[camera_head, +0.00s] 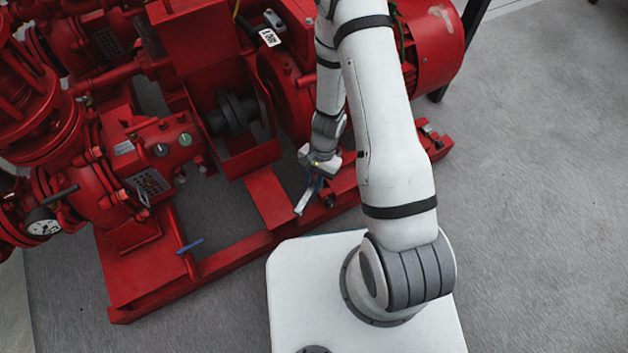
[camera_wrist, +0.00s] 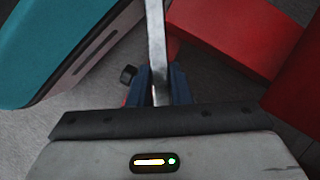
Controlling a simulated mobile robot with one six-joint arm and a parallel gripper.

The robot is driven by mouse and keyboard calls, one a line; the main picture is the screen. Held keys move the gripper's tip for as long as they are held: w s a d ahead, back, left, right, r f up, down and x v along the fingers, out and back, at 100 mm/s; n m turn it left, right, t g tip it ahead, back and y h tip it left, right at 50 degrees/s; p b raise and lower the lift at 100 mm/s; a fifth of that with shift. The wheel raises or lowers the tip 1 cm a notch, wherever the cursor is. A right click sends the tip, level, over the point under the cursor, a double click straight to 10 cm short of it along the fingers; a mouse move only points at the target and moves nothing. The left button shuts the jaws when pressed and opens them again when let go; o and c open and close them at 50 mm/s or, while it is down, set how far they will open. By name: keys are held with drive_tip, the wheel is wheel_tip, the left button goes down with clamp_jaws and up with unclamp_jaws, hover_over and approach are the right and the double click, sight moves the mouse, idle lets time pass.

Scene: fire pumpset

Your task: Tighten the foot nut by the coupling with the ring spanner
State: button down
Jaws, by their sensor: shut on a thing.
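My gripper (camera_head: 316,184) is low over the front rail of the red pump base. It is shut on the ring spanner (camera_head: 305,203), a pale metal bar pointing down and left in the head view. In the wrist view the spanner (camera_wrist: 156,40) runs up from between my gripper's dark blue fingers (camera_wrist: 160,88), and its far end is out of frame. The dark coupling (camera_head: 235,113) sits above and left of my gripper in the head view. I cannot make out the foot nut for certain. A small dark knob (camera_wrist: 128,75) shows left of the fingers.
The red base frame (camera_head: 215,262) runs beneath the pump and motor. A blue-handled valve (camera_head: 190,246) stands at its front left. A red motor (camera_head: 430,45) is at upper right. Grey floor (camera_head: 545,170) is clear on the right. Red metalwork (camera_wrist: 235,35) is close in the wrist view.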

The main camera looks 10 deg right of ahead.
drive_tip(key=shift+f, duration=0.15)
drive_tip(key=shift+f+b, duration=0.35)
drive_tip(key=shift+b, duration=0.15)
drive_tip(key=shift+f+b, duration=0.75)
drive_tip(key=shift+f, duration=0.05)
drive_tip(key=shift+s+d+n, duration=0.2)
drive_tip(key=shift+d+n, duration=0.1)
idle(0.4)
drive_tip(key=shift+r, duration=0.1)
drive_tip(key=shift+r+p, duration=2.15)
drive_tip(key=shift+r, duration=0.35)
